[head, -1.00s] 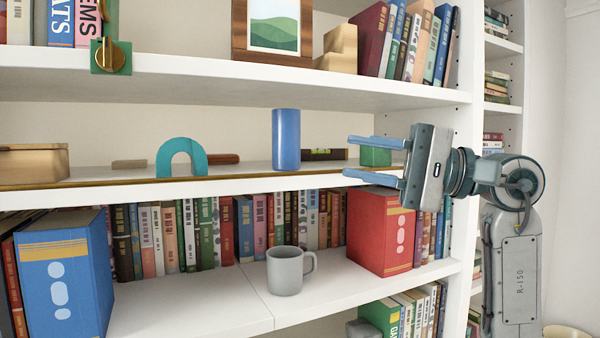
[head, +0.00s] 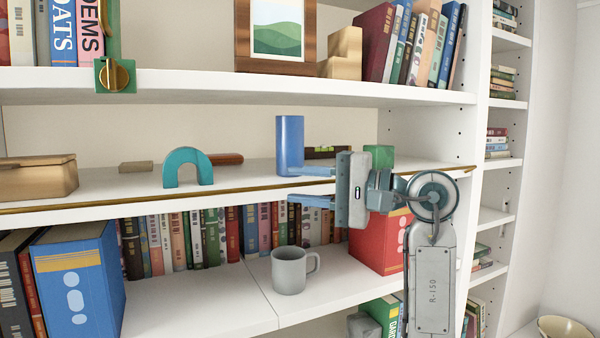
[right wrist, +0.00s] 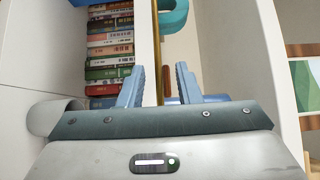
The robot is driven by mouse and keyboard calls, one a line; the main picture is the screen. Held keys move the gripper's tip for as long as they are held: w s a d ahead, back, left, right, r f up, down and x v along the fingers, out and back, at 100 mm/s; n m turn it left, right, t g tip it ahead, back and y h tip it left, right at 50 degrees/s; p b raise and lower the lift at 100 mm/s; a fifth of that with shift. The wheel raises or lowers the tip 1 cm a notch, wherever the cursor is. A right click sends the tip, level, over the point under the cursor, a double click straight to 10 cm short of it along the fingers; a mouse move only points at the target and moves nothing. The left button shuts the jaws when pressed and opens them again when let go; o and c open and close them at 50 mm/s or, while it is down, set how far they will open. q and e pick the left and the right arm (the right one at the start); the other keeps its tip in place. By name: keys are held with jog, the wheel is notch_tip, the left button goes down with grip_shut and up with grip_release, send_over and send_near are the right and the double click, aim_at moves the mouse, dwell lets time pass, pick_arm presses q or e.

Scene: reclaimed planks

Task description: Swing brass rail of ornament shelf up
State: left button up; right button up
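The brass rail (head: 120,202) is a thin strip lying low along the front edge of the white ornament shelf (head: 110,185). It runs nearly the whole shelf width. My right gripper (head: 290,185) is open in front of this edge, one finger above the rail's level and one below. In the right wrist view the rail (right wrist: 156,40) runs down between the two spread fingers (right wrist: 158,86). I cannot tell whether a finger touches it. My left gripper is out of view.
On the shelf stand a blue cylinder (head: 290,140), a teal arch (head: 187,167), a wooden box (head: 38,178) and a green block (head: 378,156). Below are a grey mug (head: 289,270) and books. A green plate with a brass knob (head: 115,75) hangs on the shelf above.

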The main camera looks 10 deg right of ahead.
jog(key=shift+w+a, duration=0.2)
jog(key=shift+a, duration=0.15)
grip_shut()
jog(key=shift+w+a+r+m+g+h, duration=0.1)
jog(key=shift+w+r+m+g+h, duration=0.15)
jog(key=shift+r+m+g+h, duration=0.3)
jog(key=shift+w+a+r+m+g+h, duration=0.1)
jog(key=shift+w+r+m+g+h, duration=0.2)
jog(key=shift+m+h, duration=0.4)
jog(key=shift+f, duration=0.1)
grip_release()
jog(key=shift+s, duration=0.1)
jog(key=shift+d, duration=0.1)
